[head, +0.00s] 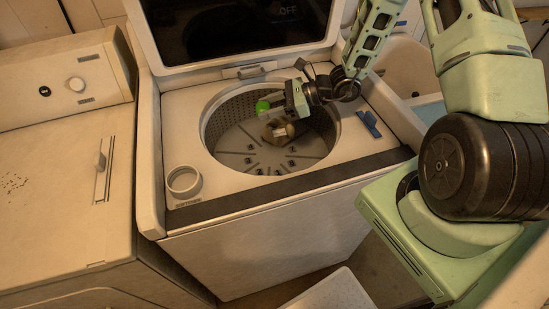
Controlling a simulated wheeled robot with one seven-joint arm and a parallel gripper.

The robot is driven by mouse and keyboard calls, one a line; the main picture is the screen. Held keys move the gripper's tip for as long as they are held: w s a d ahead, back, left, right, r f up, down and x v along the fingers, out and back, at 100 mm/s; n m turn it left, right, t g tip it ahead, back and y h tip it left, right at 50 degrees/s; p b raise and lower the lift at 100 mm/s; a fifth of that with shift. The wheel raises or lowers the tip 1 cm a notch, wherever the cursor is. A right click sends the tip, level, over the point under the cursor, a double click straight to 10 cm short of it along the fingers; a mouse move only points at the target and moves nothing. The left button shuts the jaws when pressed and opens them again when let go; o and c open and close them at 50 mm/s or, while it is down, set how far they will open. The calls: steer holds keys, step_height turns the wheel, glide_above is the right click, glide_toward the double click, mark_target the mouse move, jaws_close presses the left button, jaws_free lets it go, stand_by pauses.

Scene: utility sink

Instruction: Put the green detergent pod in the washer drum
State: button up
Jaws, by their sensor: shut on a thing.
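The green detergent pod (263,108) is bright green and held at the tip of my gripper (272,110). My gripper is shut on it, above the open washer drum (212,143). The gripper reaches in from the right, and the pod appears over the back left part of the drum opening. The drum is a round grey tub with a ribbed floor. A brownish and white item (279,131) shows inside the drum below the gripper; I cannot tell what it is.
The washer's lid (146,36) stands open at the back. A round white cup or ring (183,180) sits at the front left of the washer top. A blue item (369,124) lies at the right. Another machine (60,200) stands at the left, and a sink (408,70) at the right.

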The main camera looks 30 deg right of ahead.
steer(key=a+f+n+g+y+b, duration=0.1)
steer(key=a+f+n+g+b, duration=0.4)
steer(key=a+n+g+b, duration=0.3)
steer(key=shift+g, duration=0.5)
steer(key=f, duration=0.9)
steer(key=shift+s+d, duration=0.3)
steer(key=shift+d, duration=0.05)
steer(key=shift+b, duration=0.3)
steer(key=shift+f+b, duration=0.35)
steer(key=shift+f, duration=0.2)
steer(key=o, duration=1)
steer(key=shift+c, duration=0.2)
